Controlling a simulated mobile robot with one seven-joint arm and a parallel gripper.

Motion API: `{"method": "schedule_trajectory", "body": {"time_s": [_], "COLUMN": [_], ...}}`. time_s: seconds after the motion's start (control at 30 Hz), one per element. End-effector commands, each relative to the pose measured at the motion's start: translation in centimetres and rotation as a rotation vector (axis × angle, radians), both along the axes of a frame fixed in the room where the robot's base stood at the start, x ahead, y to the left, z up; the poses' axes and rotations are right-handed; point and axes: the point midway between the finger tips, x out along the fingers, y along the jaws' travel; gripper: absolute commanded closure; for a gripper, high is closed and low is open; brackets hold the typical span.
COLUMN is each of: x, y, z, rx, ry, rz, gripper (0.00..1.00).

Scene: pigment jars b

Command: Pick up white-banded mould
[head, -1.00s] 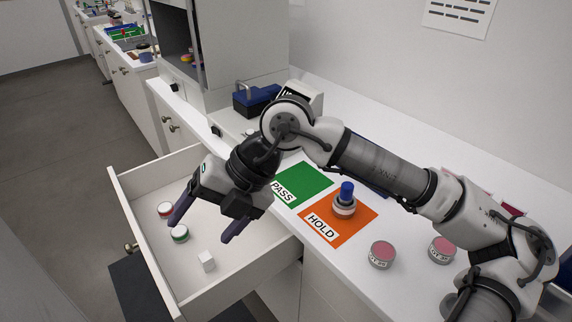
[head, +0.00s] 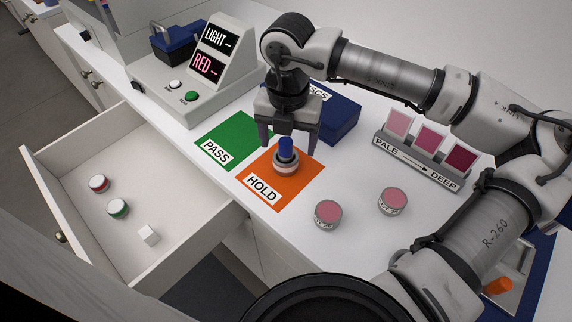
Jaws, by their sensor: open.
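An object with a blue upright cylinder on top (head: 286,149) stands on the orange HOLD mat (head: 262,190). Below the blue part is a wider round base with pale and pinkish bands, and this is the only thing here that looks like the white-banded mould. My gripper (head: 288,140) is open and points down, with one finger to each side of the blue top in the picture. Whether the fingers are level with the blue top or behind it, I cannot tell. Nothing is held.
Two pink-topped jars (head: 328,214) (head: 393,201) stand right of the mat. A green PASS mat (head: 228,137), a blue box (head: 334,125), a pink shade stand (head: 425,159) and a display device (head: 203,73) are nearby. The open drawer (head: 75,160) holds two small jars and a white block.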

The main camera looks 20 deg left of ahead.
Motion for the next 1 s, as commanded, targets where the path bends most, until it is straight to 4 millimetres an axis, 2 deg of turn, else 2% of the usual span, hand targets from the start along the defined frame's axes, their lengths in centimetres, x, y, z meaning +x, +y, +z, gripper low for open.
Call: {"method": "schedule_trajectory", "body": {"time_s": [0.03, 0.23, 0.5, 0.8, 0.87, 1.0], "x": [0.0, 0.0, 0.1, 0.1, 0.1, 0.2], "y": [0.0, 0.2, 0.6, 0.6, 0.6, 0.6], "z": [-0.7, -1.9, -5.8, -6.3, -6.3, -6.3], "rx": [0.001, 0.001, 0.001, 0.002, 0.001, 0.001], "ry": [0.002, 0.002, 0.002, 0.0, 0.0, 0.0], "rz": [0.001, 0.001, 0.001, 0.001, 0.001, 0.001], "gripper": [0.24, 0.24, 0.24, 0.24, 0.29, 0.48]}}
